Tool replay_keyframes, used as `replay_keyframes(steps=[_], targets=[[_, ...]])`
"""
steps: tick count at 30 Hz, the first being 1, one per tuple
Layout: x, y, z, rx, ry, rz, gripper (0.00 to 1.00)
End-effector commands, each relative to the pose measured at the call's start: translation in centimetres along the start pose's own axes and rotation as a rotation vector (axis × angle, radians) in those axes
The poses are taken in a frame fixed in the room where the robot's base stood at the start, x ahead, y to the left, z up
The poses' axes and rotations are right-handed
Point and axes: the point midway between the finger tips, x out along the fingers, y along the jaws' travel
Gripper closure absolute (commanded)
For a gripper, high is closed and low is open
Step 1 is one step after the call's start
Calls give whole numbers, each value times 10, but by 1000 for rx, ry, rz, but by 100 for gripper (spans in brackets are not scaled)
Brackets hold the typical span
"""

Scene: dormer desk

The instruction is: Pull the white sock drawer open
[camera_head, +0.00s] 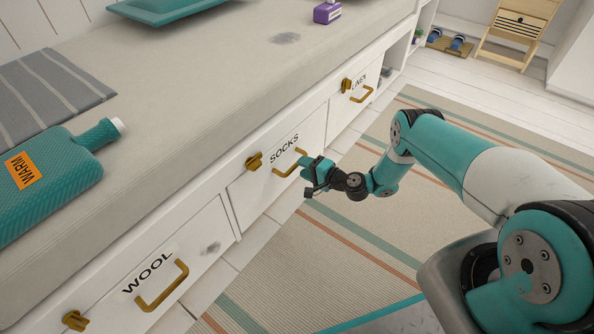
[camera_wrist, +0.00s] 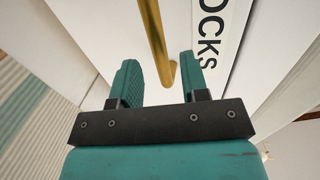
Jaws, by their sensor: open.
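The white sock drawer (camera_head: 262,187) is the middle drawer under the long bench, labelled SOCKS, and its front looks flush with its neighbours. Its brass bar handle (camera_head: 284,171) is on the front, below the label. My gripper (camera_head: 308,180) is at this handle. In the wrist view, the handle (camera_wrist: 155,40) runs between the two open teal fingers (camera_wrist: 160,78), with its end nearer the right finger. I cannot tell whether either finger touches it. The label (camera_wrist: 209,38) shows partly, to the right of the handle.
A WOOL drawer (camera_head: 190,263) is at the left and a LINEN drawer (camera_head: 350,104) at the right. A teal hot-water bottle (camera_head: 62,178) lies on the bench. The striped rug (camera_head: 350,240) before the drawers is clear.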

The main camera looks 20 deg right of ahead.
Motion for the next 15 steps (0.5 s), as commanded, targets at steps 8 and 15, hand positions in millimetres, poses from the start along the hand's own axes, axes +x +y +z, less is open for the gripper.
replay_keyframes(steps=[8,15], targets=[[33,1,0,-1,-1,-1,59],[36,0,0,1,0,0,59]])
